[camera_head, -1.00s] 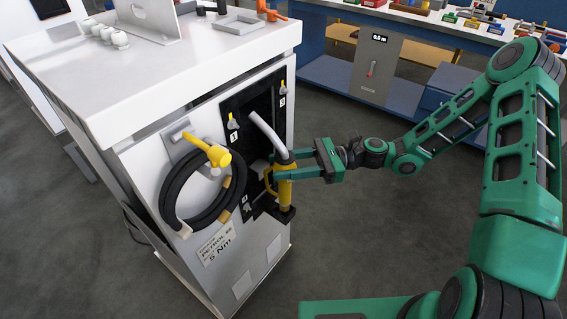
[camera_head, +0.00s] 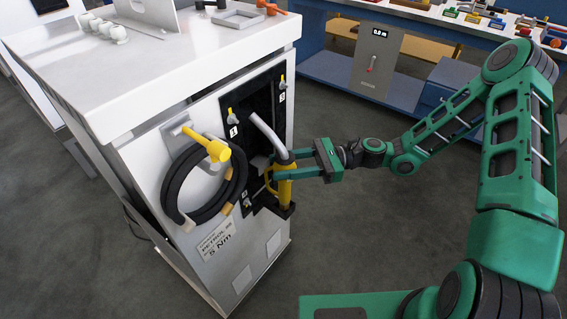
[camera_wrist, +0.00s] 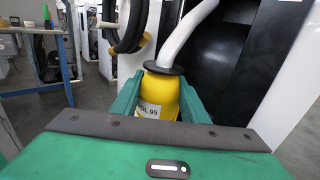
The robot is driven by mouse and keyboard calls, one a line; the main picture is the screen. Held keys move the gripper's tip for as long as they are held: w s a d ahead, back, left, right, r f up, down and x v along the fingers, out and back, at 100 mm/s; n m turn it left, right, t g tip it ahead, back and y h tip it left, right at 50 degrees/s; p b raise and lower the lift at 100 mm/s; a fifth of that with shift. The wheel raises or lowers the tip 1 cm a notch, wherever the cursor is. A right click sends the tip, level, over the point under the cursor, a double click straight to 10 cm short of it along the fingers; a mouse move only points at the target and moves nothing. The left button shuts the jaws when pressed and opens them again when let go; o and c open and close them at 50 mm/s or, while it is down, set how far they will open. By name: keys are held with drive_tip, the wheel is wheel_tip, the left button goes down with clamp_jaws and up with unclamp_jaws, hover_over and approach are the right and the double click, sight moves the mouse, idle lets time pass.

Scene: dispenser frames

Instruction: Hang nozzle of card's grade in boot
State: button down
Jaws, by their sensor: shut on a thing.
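My gripper (camera_head: 296,172) is shut on a yellow nozzle (camera_head: 283,190) in front of the pump cabinet (camera_head: 181,131). The nozzle is upright with its pale grey spout (camera_head: 268,133) curving up and left. In the wrist view the nozzle (camera_wrist: 157,90) sits between my fingers, and its label (camera_wrist: 149,111) ends in "OL 95". The card (camera_head: 214,238) low on the cabinet appears to read "PETROL 95" and "5 Nm". I cannot tell whether the nozzle touches the panel.
A coiled black hose (camera_head: 172,178) hangs on the cabinet front, left of the panel, beside a yellow handle (camera_head: 217,151). A grey tray (camera_head: 238,19) and white knobs (camera_head: 112,31) stand on the cabinet top. A bench with a grey display unit (camera_head: 372,62) stands behind.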

drive_tip(key=shift+f, duration=0.7)
drive_tip(key=c, duration=1)
unclamp_jaws()
drive_tip(key=shift+f, duration=0.15)
drive_tip(key=d, duration=0.3)
drive_tip(key=w+d, duration=0.1)
drive_tip(key=d, duration=0.3)
drive_tip(key=w+d, duration=0.1)
drive_tip(key=d, duration=0.2)
drive_tip(key=shift+d, duration=0.35)
